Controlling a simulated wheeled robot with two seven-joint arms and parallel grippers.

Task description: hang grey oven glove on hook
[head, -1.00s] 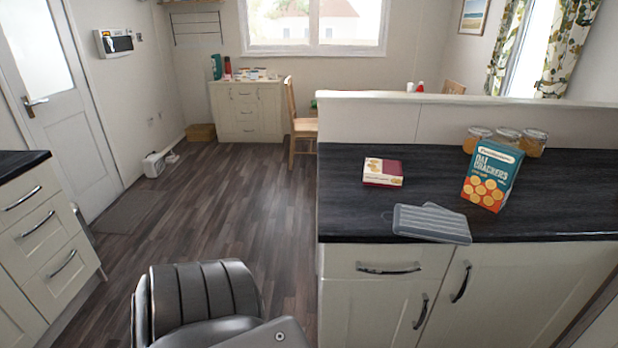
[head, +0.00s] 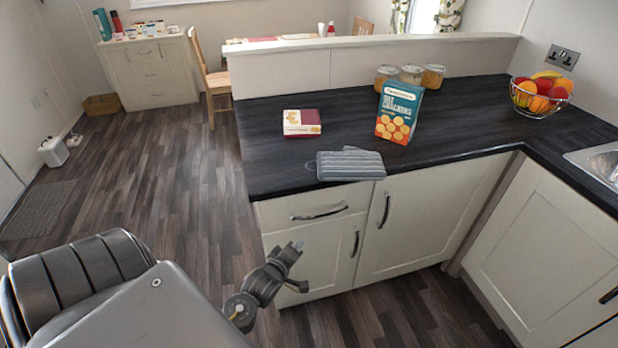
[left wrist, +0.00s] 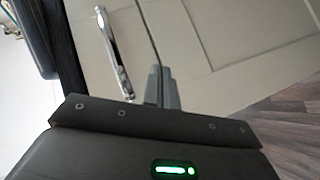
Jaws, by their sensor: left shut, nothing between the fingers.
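The grey oven glove (head: 350,164) lies flat on the dark worktop near its front edge, above the drawer, slightly overhanging the edge. My left gripper (head: 294,262) is in front of the cream cupboard, lower than the worktop and well apart from the glove. Its fingers are together and empty; they also show in the left wrist view (left wrist: 162,78), pointing at the cupboard front. No hook can be made out now. My right gripper is not in view.
A cracker box (head: 399,112) and a small red-and-white box (head: 302,122) stand behind the glove. Jars (head: 411,74) stand along the low wall. A fruit bowl (head: 540,96) and sink (head: 600,163) are at right. Metal handles (head: 319,212) stick out near my gripper.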

